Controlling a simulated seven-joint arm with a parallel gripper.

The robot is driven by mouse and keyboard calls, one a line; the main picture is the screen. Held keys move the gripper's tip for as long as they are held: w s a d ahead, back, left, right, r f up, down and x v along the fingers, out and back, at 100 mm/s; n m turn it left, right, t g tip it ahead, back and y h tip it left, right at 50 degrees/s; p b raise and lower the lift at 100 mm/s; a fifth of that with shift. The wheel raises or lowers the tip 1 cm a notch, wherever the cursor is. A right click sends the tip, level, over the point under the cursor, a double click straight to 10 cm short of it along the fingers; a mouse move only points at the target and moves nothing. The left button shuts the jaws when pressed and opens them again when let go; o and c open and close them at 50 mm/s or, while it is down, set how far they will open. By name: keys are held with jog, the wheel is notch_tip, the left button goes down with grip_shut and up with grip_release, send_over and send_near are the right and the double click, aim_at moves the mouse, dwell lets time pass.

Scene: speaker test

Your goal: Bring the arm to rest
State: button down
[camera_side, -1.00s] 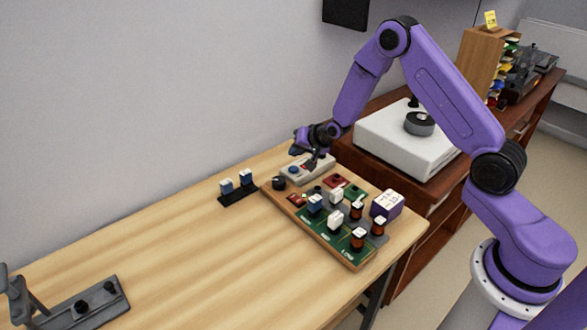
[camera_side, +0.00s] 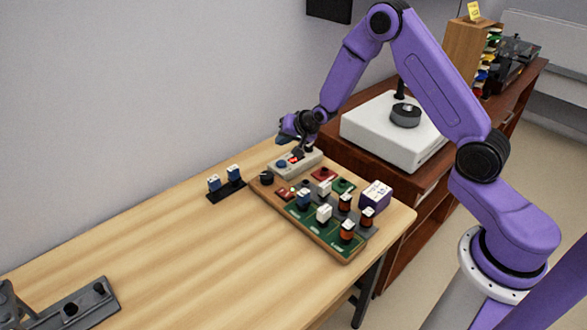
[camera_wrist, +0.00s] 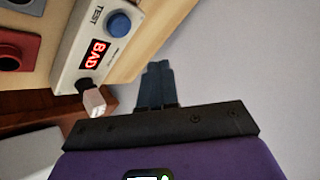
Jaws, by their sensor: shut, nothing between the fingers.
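My gripper (camera_side: 302,143) hangs just above the far end of the test box in the side view, its fingers together and empty. In the wrist view the closed dark fingers (camera_wrist: 157,85) point past the box, apart from it. The grey-white test box (camera_side: 284,170) sits at the back of the board. In the wrist view the box (camera_wrist: 75,58) has a blue button (camera_wrist: 119,25) by the word TEST and a lit red display (camera_wrist: 96,54) reading BAD. A small pale block (camera_wrist: 95,102) with a dark part sits at the box's end.
A wooden board (camera_side: 318,248) carries coloured pads and several small parts. A purple box (camera_side: 375,195) stands at its right edge. A dark strip with two blue parts (camera_side: 233,172) lies to the left.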

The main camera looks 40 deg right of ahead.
jog(key=s+a+r+n+g+y, duration=0.1)
jog(key=s+a+r+n+g, duration=0.1)
jog(key=s+a+r+n, duration=0.3)
jog(key=s+a+r+n+g, duration=0.1)
jog(key=s+a, duration=0.3)
jog(key=s, duration=0.4)
jog(key=s+a+r+n+g+y, duration=0.1)
jog(key=s+a+r+n+g, duration=0.1)
jog(key=s+a+r+n, duration=0.3)
jog(key=s+d+r+n+g+h, duration=0.1)
jog(key=s+d+n, duration=0.1)
jog(key=s, duration=0.7)
jog(key=s+d+r+n+g, duration=0.1)
jog(key=s+d+n, duration=0.2)
jog(key=s, duration=0.6)
jog(key=s+d+r+n+g+h, duration=0.1)
jog(key=s+n, duration=0.3)
jog(key=s, duration=0.5)
jog(key=shift+d+r+g+h, duration=0.3)
jog(key=shift+d+g, duration=0.1)
jog(key=shift+d, duration=0.35)
